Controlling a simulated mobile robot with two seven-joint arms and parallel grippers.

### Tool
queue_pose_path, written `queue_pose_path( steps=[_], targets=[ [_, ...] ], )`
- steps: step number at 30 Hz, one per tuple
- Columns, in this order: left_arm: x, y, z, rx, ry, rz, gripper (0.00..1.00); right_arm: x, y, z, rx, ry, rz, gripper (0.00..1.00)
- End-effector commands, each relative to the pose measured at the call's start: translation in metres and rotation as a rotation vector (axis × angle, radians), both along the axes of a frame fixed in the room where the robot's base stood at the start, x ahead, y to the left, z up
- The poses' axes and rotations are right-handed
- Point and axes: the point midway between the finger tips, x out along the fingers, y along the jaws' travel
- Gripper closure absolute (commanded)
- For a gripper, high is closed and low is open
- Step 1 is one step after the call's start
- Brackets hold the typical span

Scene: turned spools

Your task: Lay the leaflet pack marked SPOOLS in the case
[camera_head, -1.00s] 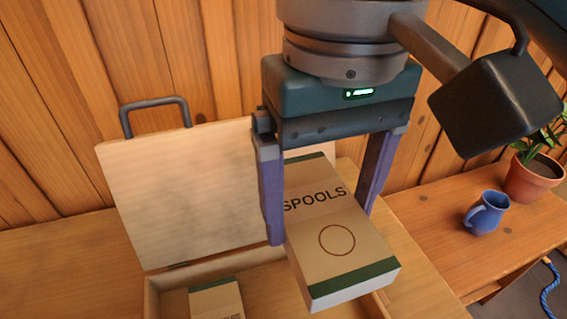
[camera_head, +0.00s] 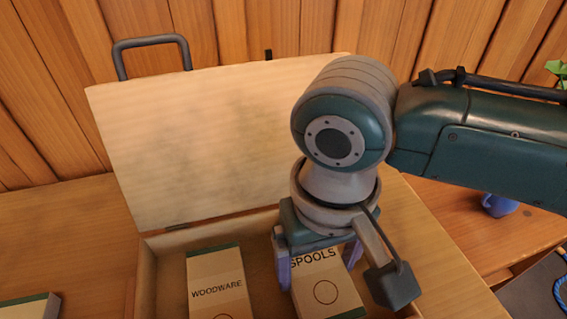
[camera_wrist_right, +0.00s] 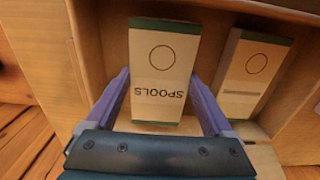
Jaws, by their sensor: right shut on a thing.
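The SPOOLS leaflet pack (camera_head: 326,289) is a tan box with green end bands and a circle. It is inside the right part of the open wooden case (camera_head: 148,279), beside the WOODWARE pack (camera_head: 217,284). My right gripper (camera_head: 318,272) has its purple fingers on both sides of the SPOOLS pack and is shut on it. The right wrist view shows the SPOOLS pack (camera_wrist_right: 162,75) between the fingers, within the case walls. I cannot tell whether it touches the case floor. My left gripper is not in view.
The case lid (camera_head: 215,140) stands open behind, with a dark handle (camera_head: 150,42) on it. Another green-ended pack (camera_head: 30,307) lies at the lower left. A blue mug (camera_head: 498,205) stands on the bench at right, partly behind my arm.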

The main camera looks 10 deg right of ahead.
Motion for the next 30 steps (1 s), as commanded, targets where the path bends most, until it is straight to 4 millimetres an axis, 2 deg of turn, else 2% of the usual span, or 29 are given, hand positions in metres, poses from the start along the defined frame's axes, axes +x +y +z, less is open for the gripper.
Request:
queue_pose_path(
  steps=[1, 3, 14, 15, 18, 26, 30],
  targets=[
    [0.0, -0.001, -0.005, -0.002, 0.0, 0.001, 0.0, 0.0, 0.0, -0.009, -0.001, 0.001, 0.0, 0.78],
    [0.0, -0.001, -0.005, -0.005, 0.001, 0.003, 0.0, 0.0, 0.0, -0.013, -0.001, 0.0, 0.0, 0.78],
    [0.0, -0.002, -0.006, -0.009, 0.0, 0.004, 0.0, 0.0, 0.0, -0.016, 0.0, 0.0, -0.001, 0.78],
    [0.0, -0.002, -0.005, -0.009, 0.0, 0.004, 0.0, 0.0, 0.0, -0.016, -0.001, 0.0, 0.0, 0.11],
    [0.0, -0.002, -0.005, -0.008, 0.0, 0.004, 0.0, 0.0, 0.0, -0.016, -0.001, 0.0, 0.0, 0.0],
    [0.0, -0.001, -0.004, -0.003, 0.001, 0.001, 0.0, 0.0, 0.0, -0.013, -0.001, -0.001, 0.0, 0.0],
    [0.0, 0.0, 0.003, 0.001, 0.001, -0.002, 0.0, 0.0, 0.0, 0.003, 0.001, -0.002, 0.001, 0.0]
  ],
)
